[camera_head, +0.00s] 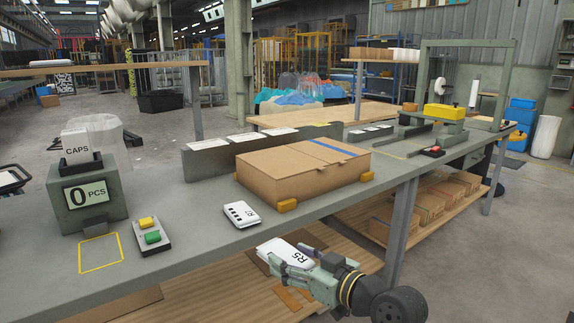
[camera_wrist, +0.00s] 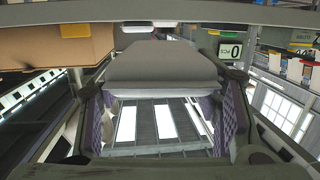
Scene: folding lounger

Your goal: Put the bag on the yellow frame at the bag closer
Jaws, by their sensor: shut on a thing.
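My gripper (camera_head: 290,258) is shut on a white bag (camera_head: 272,248) marked R5, beside the front edge of the bench. In the wrist view the bag (camera_wrist: 160,65) shows as a grey block between the purple finger pads. A yellow frame (camera_head: 101,253) is marked on the bench at the left, in front of a counter reading 0 PCS (camera_head: 88,196). A machine with a yellow block (camera_head: 444,112), seemingly the bag closer, stands at the far right end. A faint yellow line (camera_head: 388,152) shows near it; its full outline is hidden.
A cardboard box (camera_head: 300,168) stands on the bench (camera_head: 205,270) between the left frame and the machine. A white R1 bag (camera_head: 241,214) and a tray with yellow and green buttons (camera_head: 152,237) lie near the front. A grey post (camera_head: 400,222) supports the bench.

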